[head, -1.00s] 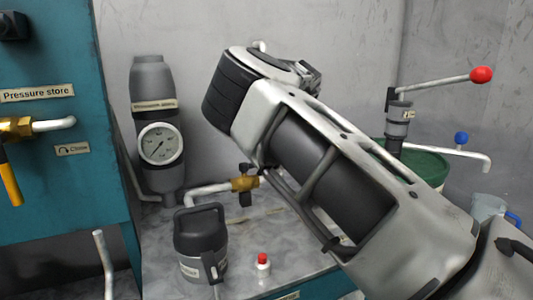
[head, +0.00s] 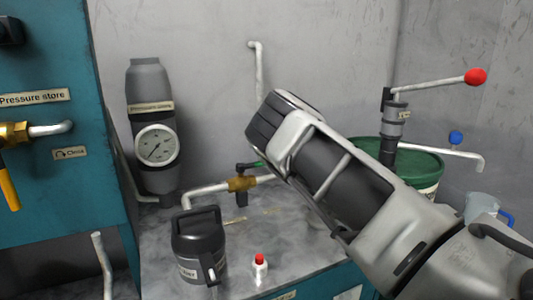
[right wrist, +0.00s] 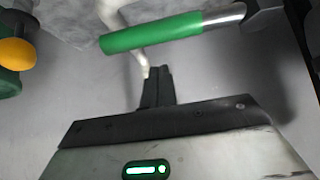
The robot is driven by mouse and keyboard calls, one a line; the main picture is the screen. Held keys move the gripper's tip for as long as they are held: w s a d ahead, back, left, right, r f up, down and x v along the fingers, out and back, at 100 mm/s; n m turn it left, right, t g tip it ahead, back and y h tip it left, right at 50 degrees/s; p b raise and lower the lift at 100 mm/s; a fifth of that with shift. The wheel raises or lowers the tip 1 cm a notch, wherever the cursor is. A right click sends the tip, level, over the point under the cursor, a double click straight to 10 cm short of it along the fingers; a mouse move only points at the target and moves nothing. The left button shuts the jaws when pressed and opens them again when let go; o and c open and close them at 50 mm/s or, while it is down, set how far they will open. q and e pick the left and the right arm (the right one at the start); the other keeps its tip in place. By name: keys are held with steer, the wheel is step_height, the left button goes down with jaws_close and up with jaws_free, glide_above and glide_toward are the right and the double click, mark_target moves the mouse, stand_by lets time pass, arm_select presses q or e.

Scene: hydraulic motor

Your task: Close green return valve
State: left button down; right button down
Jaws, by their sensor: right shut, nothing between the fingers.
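The green return valve's green handle (head: 250,166) sits on a brass valve body (head: 240,184) on the pipe above the grey bench. In the right wrist view the green grip (right wrist: 150,32) lies across the top, with its bare metal lever running to the right. My right gripper (right wrist: 158,76) is shut and empty; its fingertips point towards the handle, with a visible gap in the picture. In the head view my right arm comes in from the right, and its gripper fingers are hidden. My left gripper is not in view.
A grey cylinder with a gauge (head: 156,146) stands left of the valve. A green bucket (head: 418,163) and a red-knobbed lever (head: 440,84) are at right.

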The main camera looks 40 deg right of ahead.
mark_target(259, 165)
steer(key=shift+s+a+f, duration=0.1)
steer(key=shift+s+a, duration=0.1)
steer(key=shift+s, duration=0.45)
steer(key=shift+s+a+f, duration=0.1)
steer(key=shift+s+a, duration=0.1)
steer(key=shift+s, duration=0.4)
steer(key=shift+s+a+f, duration=0.1)
steer(key=shift+s+a, duration=0.1)
steer(key=shift+s, duration=0.45)
